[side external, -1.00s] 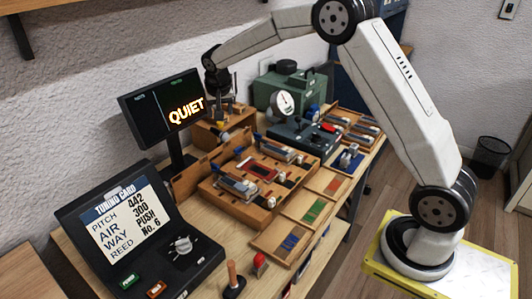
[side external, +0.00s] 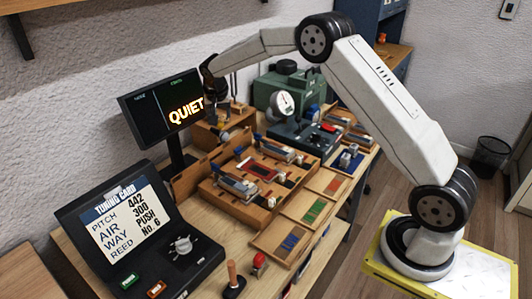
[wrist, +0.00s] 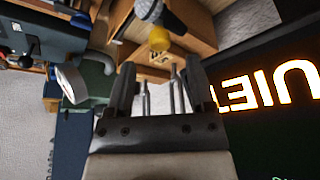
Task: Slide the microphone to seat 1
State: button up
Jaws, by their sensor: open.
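The microphone (wrist: 149,11) is at the top of the wrist view, with a rounded grey head, a dark body and a yellow part (wrist: 159,38) close to it. It is beyond my fingertips and apart from them. My gripper (wrist: 160,80) is open, with nothing gripped. I cannot tell which place is seat 1.
The dark screen (side external: 165,108) reading QUIET stands close to my gripper's left. A green machine with a round gauge (side external: 284,103) stands to the right. The wooden action tray (side external: 245,205), coloured swatches and a tuning card case (side external: 140,235) fill the bench in front.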

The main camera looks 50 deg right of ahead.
aim_at(220, 123)
jog(key=shift+x, duration=1.95)
jog(key=shift+c, duration=0.2)
grip_shut()
